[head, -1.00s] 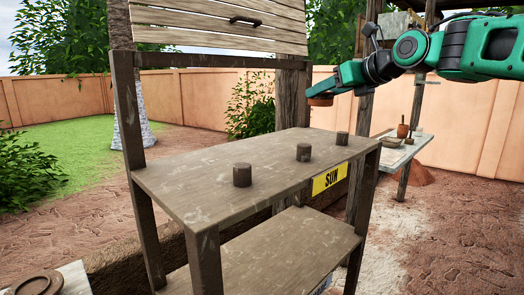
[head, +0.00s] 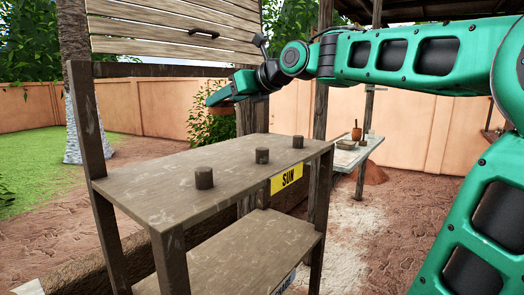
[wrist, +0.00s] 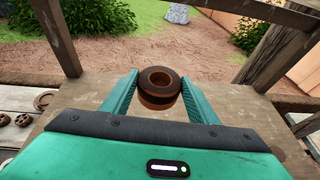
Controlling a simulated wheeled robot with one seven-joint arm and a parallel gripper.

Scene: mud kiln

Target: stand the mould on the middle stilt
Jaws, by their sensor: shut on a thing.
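The mould is a brown-orange ring (wrist: 148,98) held between my gripper's fingers (wrist: 159,99) in the wrist view. In the head view the mould (head: 221,109) hangs under my gripper (head: 217,98), above and beyond the shelf's stilts in the picture. Three short dark round stilts stand in a row on the wooden top shelf (head: 170,205): the near stilt (head: 204,177), the middle stilt (head: 262,155) and the far stilt (head: 298,142). All three are bare. The mould is apart from them. The wrist view shows no clear stilt.
The rack has upright posts (head: 88,125), a slatted board (head: 180,30) above and a lower shelf (head: 235,248). A yellow SUN label (head: 286,178) is on its edge. In the wrist view, several round pieces lie on pale boards (wrist: 18,103) at left. A side table (head: 350,150) stands behind.

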